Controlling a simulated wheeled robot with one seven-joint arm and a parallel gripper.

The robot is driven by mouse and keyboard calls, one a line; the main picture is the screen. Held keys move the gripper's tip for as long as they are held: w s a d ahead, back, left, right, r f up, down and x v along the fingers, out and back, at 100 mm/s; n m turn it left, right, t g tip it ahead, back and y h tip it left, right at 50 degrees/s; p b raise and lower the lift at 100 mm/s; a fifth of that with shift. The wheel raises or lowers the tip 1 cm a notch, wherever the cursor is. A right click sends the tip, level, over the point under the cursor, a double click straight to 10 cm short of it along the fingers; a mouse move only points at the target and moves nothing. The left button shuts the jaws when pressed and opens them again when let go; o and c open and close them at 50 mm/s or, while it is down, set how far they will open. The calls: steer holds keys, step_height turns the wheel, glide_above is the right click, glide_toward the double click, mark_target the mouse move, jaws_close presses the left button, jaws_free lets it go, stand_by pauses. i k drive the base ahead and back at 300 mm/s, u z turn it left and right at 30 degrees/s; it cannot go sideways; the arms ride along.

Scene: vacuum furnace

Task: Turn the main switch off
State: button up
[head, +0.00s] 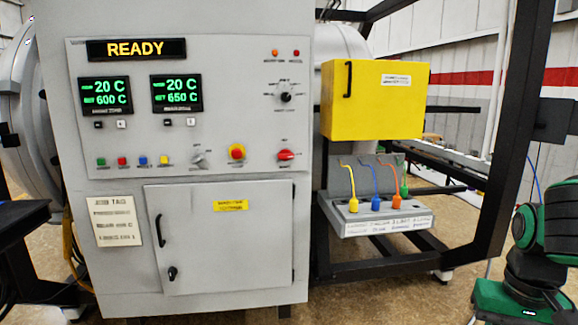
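A red rotary switch (286,155) sits at the lower right of the grey control panel (230,115) in the head view. It looks like the main switch, but its small labels are too blurred to read. Its handle lies roughly level, slightly tilted. To its left are a red button on a yellow base (237,152) and a grey selector knob (198,160). My gripper is not in view; only green and black parts of my arm show at the right edge, well apart from the panel.
The display (136,49) reads READY. A black knob (286,97) is above the red switch. A closed cabinet door (220,255) is below. A yellow box (372,110) and a sloped rack with coloured plugs (345,226) stand right, inside a black frame (500,130). Floor is open in front.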

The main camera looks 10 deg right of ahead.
mark_target(284, 154)
steer(key=u, duration=0.45)
steer(key=i, duration=1.1)
steer(key=z, duration=0.45)
